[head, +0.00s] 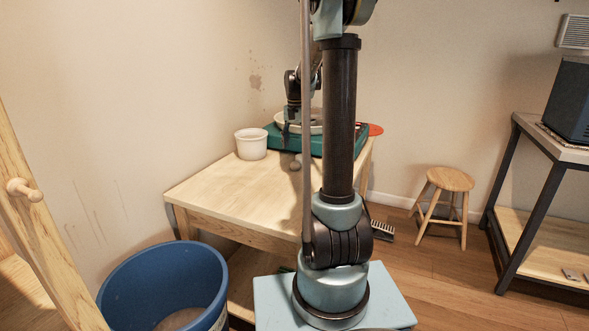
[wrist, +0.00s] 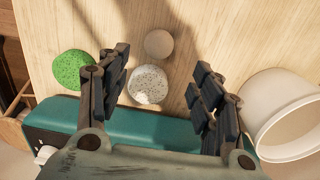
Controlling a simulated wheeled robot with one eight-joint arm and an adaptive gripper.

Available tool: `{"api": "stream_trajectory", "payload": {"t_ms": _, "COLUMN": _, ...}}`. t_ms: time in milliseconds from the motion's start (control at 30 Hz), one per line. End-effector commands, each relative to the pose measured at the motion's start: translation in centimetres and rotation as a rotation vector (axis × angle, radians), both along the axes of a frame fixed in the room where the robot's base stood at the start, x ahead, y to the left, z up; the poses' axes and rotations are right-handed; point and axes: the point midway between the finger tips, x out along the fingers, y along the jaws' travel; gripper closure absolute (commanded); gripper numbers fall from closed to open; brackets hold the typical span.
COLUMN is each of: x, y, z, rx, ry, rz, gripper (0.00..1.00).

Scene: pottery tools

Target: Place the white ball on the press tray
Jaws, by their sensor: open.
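In the wrist view, a white speckled ball (wrist: 150,85) lies on the wooden table (wrist: 225,30), showing between my gripper's fingers. My gripper (wrist: 160,64) is open, with nothing held; its fingers are apart from the ball in the picture, though the height gap is hard to judge. A plain beige-grey ball (wrist: 158,44) lies just beyond the white one. In the head view, my gripper (head: 292,130) is partly hidden, near a teal machine (head: 275,140) with a pale round tray (head: 312,124) on top. I cannot tell for certain whether this is the press tray.
A green speckled ball (wrist: 72,70) lies left of the white one. A white tub (wrist: 285,112) stands close on the right; it also shows in the head view (head: 251,145). A blue bin (head: 165,285) stands on the floor. The table's front (head: 225,190) is clear.

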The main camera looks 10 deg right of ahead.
Motion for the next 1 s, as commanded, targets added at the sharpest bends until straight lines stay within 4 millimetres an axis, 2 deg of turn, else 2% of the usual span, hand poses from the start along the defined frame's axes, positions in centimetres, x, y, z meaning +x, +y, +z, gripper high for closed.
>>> {"api": "stream_trajectory", "payload": {"t_ms": 100, "x": 0.0, "y": 0.0, "z": -1.8, "rx": 0.000, "ry": 0.000, "rz": 0.000, "gripper": 0.40}}
{"api": "stream_trajectory", "payload": {"t_ms": 467, "x": -0.2, "y": 0.0, "z": -4.2, "rx": 0.000, "ry": 0.000, "rz": 0.000, "gripper": 0.40}}
{"api": "stream_trajectory", "payload": {"t_ms": 733, "x": -0.6, "y": 0.1, "z": -7.6, "rx": 0.000, "ry": 0.000, "rz": 0.000, "gripper": 0.40}}
{"api": "stream_trajectory", "payload": {"t_ms": 1000, "x": -0.6, "y": 0.1, "z": -8.5, "rx": 0.000, "ry": 0.000, "rz": 0.000, "gripper": 0.40}}
